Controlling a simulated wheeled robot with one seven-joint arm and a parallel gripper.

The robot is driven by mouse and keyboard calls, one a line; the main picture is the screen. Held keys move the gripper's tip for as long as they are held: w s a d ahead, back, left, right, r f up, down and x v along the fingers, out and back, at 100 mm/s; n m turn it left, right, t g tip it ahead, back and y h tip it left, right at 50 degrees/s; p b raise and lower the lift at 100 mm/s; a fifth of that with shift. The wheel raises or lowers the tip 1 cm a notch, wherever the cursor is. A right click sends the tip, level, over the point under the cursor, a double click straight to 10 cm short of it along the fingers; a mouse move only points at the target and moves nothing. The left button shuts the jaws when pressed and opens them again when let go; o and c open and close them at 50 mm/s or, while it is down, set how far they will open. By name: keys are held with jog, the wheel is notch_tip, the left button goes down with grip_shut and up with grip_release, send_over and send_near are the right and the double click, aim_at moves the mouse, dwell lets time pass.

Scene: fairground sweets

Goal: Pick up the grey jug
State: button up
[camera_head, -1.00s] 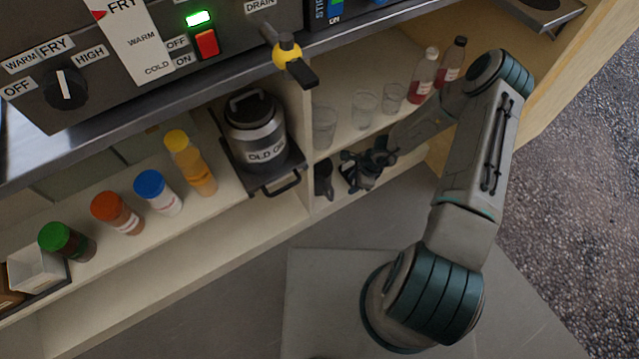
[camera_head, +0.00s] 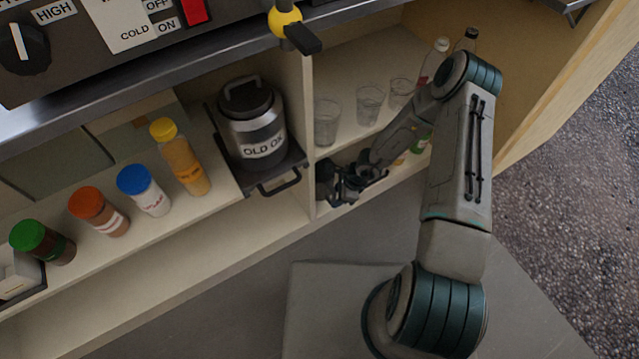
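A dark grey thing, which looks like the jug (camera_head: 324,174), stands on the lower shelf just right of the upright divider. It is small in view and partly hidden by my gripper and the divider. My gripper (camera_head: 337,187) reaches into the lower shelf from the right, with its fingers pointing left at the jug. The fingertips are at or very close to its side. Dark fingers against a dark jug do not show whether they are open, shut or touching it.
The divider (camera_head: 308,130) stands close left of the jug. Glasses (camera_head: 327,122) and bottles stand on the shelf above. Several sauce bottles (camera_head: 180,158) stand further left. Small coloured items (camera_head: 420,140) lie behind my arm.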

jog(key=shift+b+x, duration=0.8)
jog(key=shift+x, duration=0.65)
jog(key=shift+d, duration=0.1)
grip_shut()
jog(key=shift+r, duration=0.1)
